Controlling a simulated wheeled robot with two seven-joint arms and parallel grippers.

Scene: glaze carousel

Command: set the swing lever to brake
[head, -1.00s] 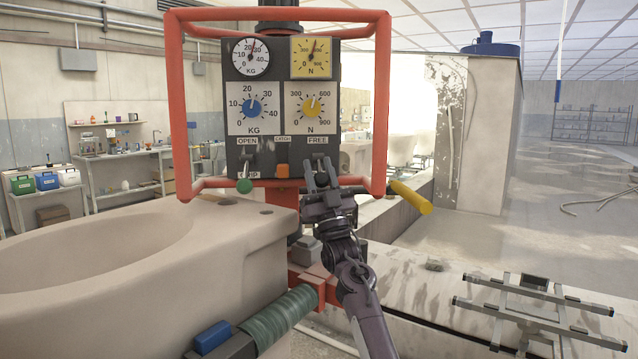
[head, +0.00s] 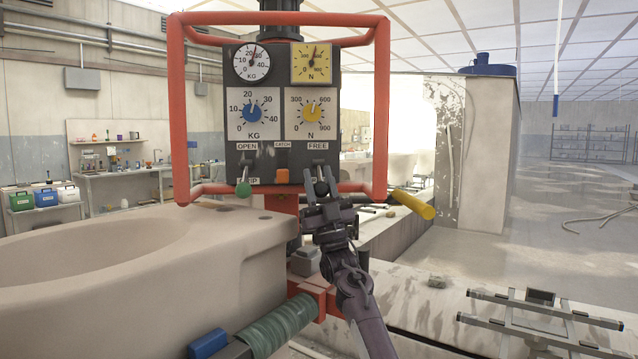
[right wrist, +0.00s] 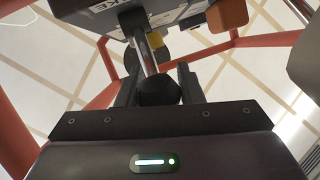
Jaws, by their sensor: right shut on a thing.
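The swing lever (head: 319,172) sits under the FREE label at the lower right of the dark control panel (head: 283,150). It has a metal stalk and a dark round knob (right wrist: 158,92), and it points down towards me. My right gripper (head: 322,180) is shut on the knob. In the right wrist view, the fingers stand on both sides of the knob and the stalk rises from it to the panel. The label below this lever is hidden behind my gripper. My left gripper is not in view.
A red tubular frame (head: 381,100) surrounds the panel. A yellow handle (head: 413,204) sticks out right. A large pale basin (head: 150,260) fills the lower left.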

